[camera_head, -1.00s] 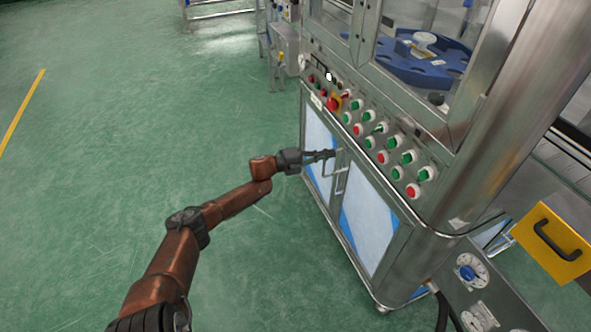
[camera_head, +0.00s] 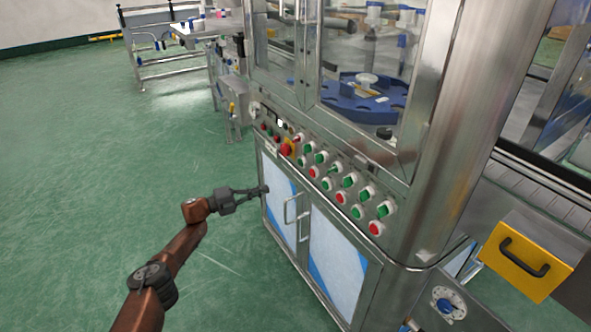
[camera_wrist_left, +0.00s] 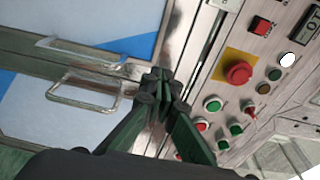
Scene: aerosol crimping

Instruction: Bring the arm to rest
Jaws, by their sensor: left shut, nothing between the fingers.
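My left gripper (camera_head: 262,190) is shut and empty, at the end of my brown left arm, which reaches in from the lower left. In the head view its tip overlaps the upper left part of the steel machine's lower cabinet door; I cannot tell if it touches. In the left wrist view the closed fingertips (camera_wrist_left: 158,82) appear in front of the strip between the doors and the button panel (camera_wrist_left: 262,90). My right gripper is in neither view.
The machine's button panel (camera_head: 322,170) carries green and red buttons and a red emergency stop (camera_head: 286,149). Two door handles (camera_head: 289,212) stick out below. A yellow drawer front (camera_head: 520,262) is at the right. Green floor (camera_head: 90,180) at the left is clear.

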